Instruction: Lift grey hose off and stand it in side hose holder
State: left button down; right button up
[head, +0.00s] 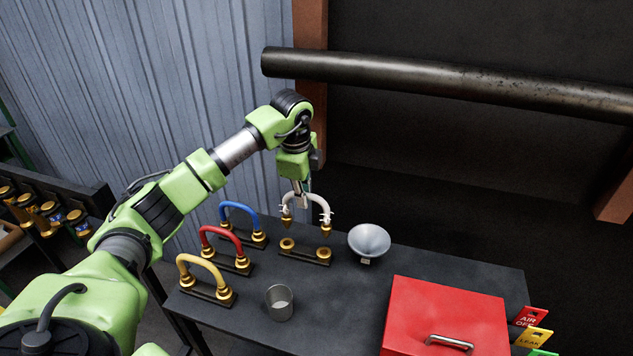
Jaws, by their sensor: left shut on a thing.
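The grey hose (322,203) is a pale arch with brass fittings at its two ends. My left gripper (299,200) is shut on it near the left side of its arch. The hose hangs upright above a dark holder (305,258) with two brass sockets on the table. The brass ends look apart from the sockets, with a small gap below them. My right gripper is not in view.
Blue (240,209), red (222,236) and yellow (202,262) hoses stand in holders at the table's left. A grey bowl (369,241), a metal cup (280,303) and a red box (446,312) stand on the dark table (335,320). Brass fittings (50,209) sit on a rack at far left.

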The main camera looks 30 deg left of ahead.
pick_arm(q)
jog(key=shift+w+a, duration=0.1)
jog(key=shift+w, duration=0.15)
jog(key=shift+s+r, duration=0.1)
jog(key=shift+s, duration=0.05)
jog(key=f+b, duration=0.1)
jog(key=f, duration=0.1)
jog(key=s+f+b, duration=0.1)
jog(key=f+b, duration=0.1)
jog(key=shift+f+b, duration=0.3)
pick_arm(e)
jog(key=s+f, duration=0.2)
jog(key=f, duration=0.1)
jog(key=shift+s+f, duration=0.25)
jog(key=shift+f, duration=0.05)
pick_arm(q)
jog(key=shift+w, duration=0.15)
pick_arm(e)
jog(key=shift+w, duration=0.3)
pick_arm(q)
jog(key=shift+f, duration=0.15)
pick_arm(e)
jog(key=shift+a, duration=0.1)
pick_arm(q)
jog(key=shift+f, duration=0.2)
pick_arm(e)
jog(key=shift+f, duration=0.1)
